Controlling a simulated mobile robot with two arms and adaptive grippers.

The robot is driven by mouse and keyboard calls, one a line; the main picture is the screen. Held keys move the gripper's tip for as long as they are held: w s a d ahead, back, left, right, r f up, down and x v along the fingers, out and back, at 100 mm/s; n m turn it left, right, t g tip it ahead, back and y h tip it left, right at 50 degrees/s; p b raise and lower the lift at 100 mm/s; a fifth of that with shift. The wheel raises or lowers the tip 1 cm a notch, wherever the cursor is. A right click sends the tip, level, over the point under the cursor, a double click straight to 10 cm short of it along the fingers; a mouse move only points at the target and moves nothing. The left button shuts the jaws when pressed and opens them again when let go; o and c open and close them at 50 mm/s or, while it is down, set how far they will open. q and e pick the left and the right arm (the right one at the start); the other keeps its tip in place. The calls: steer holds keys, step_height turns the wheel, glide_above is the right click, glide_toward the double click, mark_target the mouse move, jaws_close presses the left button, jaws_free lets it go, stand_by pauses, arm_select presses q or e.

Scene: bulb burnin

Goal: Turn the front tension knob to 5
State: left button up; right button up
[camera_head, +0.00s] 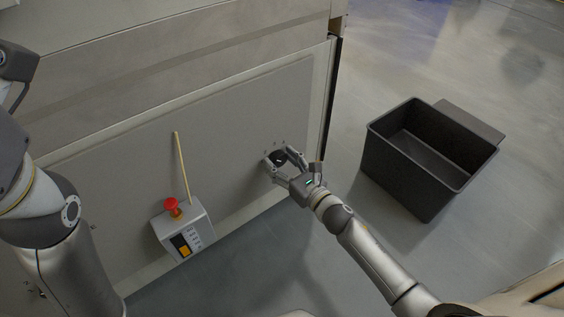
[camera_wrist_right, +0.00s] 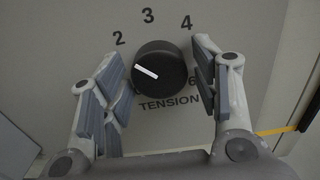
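The front tension knob is a round black dial (camera_wrist_right: 160,68) with a white pointer line, on a grey panel above the word TENSION. The pointer aims left, slightly upward, below the printed 2. I see 2, 3, 4 and part of a 6; the place between 4 and 6 is hidden by a finger. In the head view the knob (camera_head: 278,158) is small and dark on the machine's front. My right gripper (camera_wrist_right: 160,85) is open with one finger on each side of the knob, and narrow gaps show between. My left gripper is out of view; only its arm shows.
A control box (camera_head: 183,229) with a red button stands out from the panel, left of the knob. A thin yellow rod (camera_head: 181,165) rises above it. A dark open bin (camera_head: 405,185) stands on the floor at right. The floor between bin and machine is clear.

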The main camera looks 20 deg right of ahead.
steer(key=c, duration=0.7)
steer(key=shift+m, duration=0.3)
